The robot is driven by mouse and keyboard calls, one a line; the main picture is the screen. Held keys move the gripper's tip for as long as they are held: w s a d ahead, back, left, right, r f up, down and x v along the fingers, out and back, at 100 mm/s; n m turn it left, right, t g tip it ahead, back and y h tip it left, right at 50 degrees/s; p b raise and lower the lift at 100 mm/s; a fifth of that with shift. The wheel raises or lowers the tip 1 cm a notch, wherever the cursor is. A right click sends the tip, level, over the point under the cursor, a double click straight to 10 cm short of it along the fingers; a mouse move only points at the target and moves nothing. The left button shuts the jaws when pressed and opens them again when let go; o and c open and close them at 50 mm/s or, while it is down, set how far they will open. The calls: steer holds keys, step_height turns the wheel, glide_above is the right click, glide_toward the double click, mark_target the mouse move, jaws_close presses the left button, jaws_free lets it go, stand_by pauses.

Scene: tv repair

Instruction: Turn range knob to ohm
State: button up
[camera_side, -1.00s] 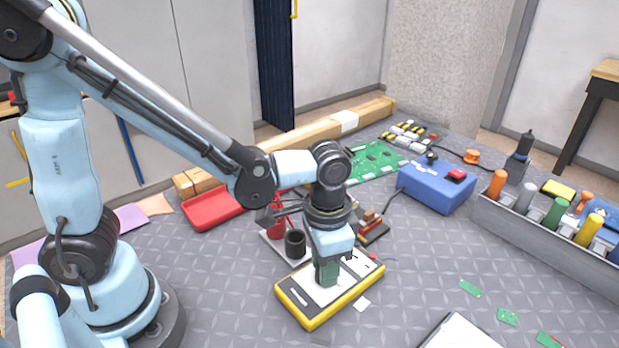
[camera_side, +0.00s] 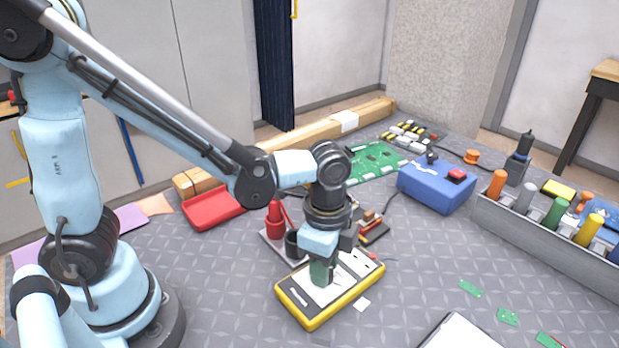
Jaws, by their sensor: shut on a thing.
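A yellow-edged multimeter (camera_side: 306,318) with a pale face lies flat on the grey patterned table. My gripper (camera_side: 322,280) points straight down onto the middle of its face and is shut. Its fingers cover the range knob, so the knob itself and its pointer setting are hidden. I cannot read the markings on the face.
Behind the multimeter stands a tray with red and dark cups (camera_side: 275,222). A red tray (camera_side: 213,209) is at the left, a blue box (camera_side: 436,187) at the right. A rack of coloured-handled tools (camera_side: 540,232) lines the right edge.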

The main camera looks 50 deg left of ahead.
steer(key=shift+m, duration=0.3)
steer(key=o, duration=1.1)
steer(key=shift+c, duration=0.2)
step_height(320, 180, up, 12)
stand_by(0.5)
steer(key=a+f+n+t, duration=0.2)
steer(key=a+n+t, duration=0.5)
steer(key=a+n, duration=0.5)
steer(key=shift+a+f+n, duration=0.15)
steer(key=shift+a+n, duration=0.1)
steer(key=shift+n, duration=0.55)
